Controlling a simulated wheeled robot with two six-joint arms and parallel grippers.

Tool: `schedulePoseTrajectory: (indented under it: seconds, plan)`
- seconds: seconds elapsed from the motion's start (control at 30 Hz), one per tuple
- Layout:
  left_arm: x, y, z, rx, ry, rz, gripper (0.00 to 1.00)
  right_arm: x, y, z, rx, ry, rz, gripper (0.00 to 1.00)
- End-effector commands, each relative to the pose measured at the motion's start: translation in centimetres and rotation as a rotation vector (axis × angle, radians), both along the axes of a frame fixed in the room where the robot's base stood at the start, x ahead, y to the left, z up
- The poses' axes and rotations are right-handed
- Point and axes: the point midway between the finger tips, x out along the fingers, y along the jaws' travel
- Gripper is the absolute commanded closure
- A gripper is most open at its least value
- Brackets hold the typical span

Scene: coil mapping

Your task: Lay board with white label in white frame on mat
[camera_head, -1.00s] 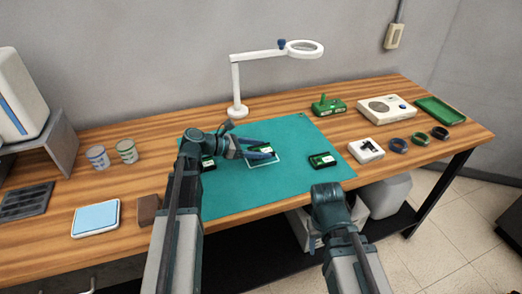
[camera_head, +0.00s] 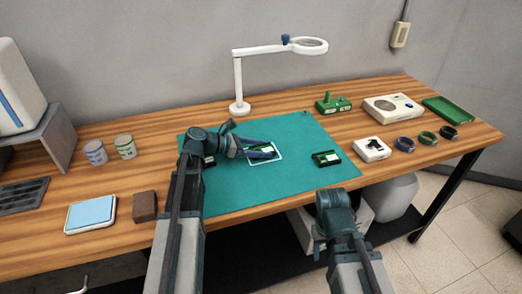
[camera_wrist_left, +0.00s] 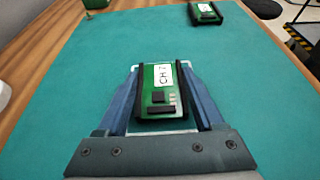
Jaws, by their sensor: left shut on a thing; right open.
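A green board with a white label reading "CH 7" (camera_wrist_left: 163,78) is between the fingers of my left gripper (camera_wrist_left: 165,100), which is shut on it. In the head view the board (camera_head: 264,149) is at or just over the white frame (camera_head: 279,159) on the teal mat (camera_head: 260,190). I cannot tell whether it touches the mat. The frame also shows around the board in the left wrist view (camera_wrist_left: 190,65), partly hidden by the fingers. My right gripper (camera_head: 318,250) is open and empty, in front of the table edge.
Another green board (camera_head: 326,158) lies on the mat's right, and one more (camera_head: 209,161) is partly hidden by my left arm. A magnifier lamp (camera_head: 239,107) stands behind the mat. A white box (camera_head: 371,150) and several coils (camera_head: 405,144) are on the right.

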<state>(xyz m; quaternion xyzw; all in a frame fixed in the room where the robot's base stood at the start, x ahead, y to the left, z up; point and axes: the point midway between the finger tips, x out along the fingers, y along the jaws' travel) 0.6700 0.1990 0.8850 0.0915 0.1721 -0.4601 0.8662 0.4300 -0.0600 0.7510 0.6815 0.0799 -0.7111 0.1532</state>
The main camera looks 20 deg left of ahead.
Motion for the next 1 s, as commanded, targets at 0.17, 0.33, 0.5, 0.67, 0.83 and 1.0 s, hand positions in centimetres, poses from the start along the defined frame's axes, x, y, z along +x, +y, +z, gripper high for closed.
schedulePoseTrajectory:
  seconds: [0.17, 0.33, 0.5, 0.67, 0.83, 1.0]
  plan:
    - [0.0, 0.0, -0.3, 0.0, 0.0, 0.0, 0.24, 0.0, 0.0, -0.3, 0.0, 0.0, 0.0, 0.5]
    - [0.0, 0.0, -0.3, 0.0, 0.0, 0.0, 0.01, 0.0, 0.0, -0.3, 0.0, 0.0, 0.0, 0.5]
    - [0.0, 0.0, -0.3, 0.0, 0.0, 0.0, 0.01, 0.0, 0.0, -0.3, 0.0, 0.0, 0.0, 0.5]
    - [0.0, 0.0, 0.3, 0.0, 0.0, 0.0, 0.01, 0.0, 0.0, 0.3, 0.0, 0.0, 0.0, 0.5]
    - [-1.5, 2.2, 1.5, -0.001, 0.001, 0.005, 0.01, 0.0, 0.0, 1.5, 0.0, 0.0, 0.0, 0.5]
    - [-3.3, 5.0, 2.9, 0.0, 0.0, 0.004, 0.01, 0.0, 0.0, 2.9, 0.0, 0.0, 0.0, 0.5]
